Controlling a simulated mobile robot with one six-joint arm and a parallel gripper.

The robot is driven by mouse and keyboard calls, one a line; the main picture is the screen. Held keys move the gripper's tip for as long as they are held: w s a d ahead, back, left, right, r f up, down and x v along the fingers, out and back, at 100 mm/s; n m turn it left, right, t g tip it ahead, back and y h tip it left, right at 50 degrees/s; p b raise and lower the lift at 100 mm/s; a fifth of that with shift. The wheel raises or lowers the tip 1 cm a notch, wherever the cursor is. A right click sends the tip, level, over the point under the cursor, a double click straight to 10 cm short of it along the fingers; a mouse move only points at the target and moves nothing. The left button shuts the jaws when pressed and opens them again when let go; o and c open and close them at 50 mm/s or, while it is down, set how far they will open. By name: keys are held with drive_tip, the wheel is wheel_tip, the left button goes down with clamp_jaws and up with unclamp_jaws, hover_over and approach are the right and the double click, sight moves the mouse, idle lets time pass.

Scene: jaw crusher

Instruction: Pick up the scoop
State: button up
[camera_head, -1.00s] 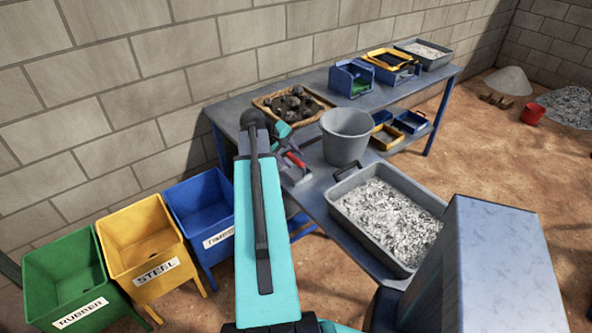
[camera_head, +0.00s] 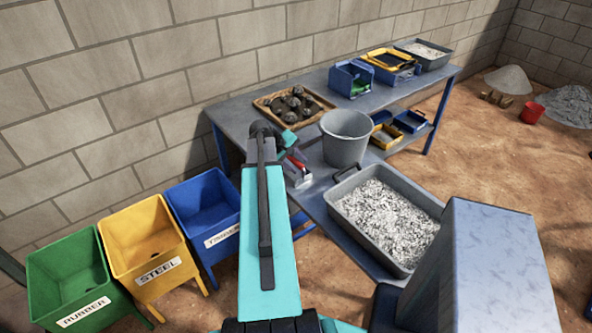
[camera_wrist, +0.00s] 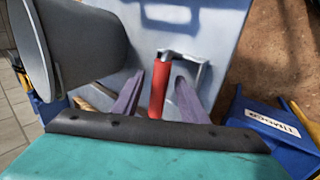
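The scoop has a red handle (camera_wrist: 160,88) with a grey metal bracket (camera_wrist: 188,60) in the wrist view. In the head view the scoop (camera_head: 301,181) lies on the blue-grey table, partly hidden behind my arm and gripper. My gripper (camera_wrist: 161,90) is open, with its two purple-grey fingers on either side of the red handle. A gap shows between the handle and each finger. Whether the fingertips are level with the handle or still above it is hard to tell. In the head view my gripper (camera_head: 292,157) is small and partly hidden.
A grey bucket (camera_head: 345,137) stands close beside the scoop; it fills the wrist view's upper left (camera_wrist: 75,45). Labelled bins (camera_head: 205,215) stand left of the table.

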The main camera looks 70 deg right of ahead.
drive_tip(key=shift+s+d+f, duration=0.15)
drive_tip(key=shift+f, duration=0.2)
idle(0.3)
clamp_jaws()
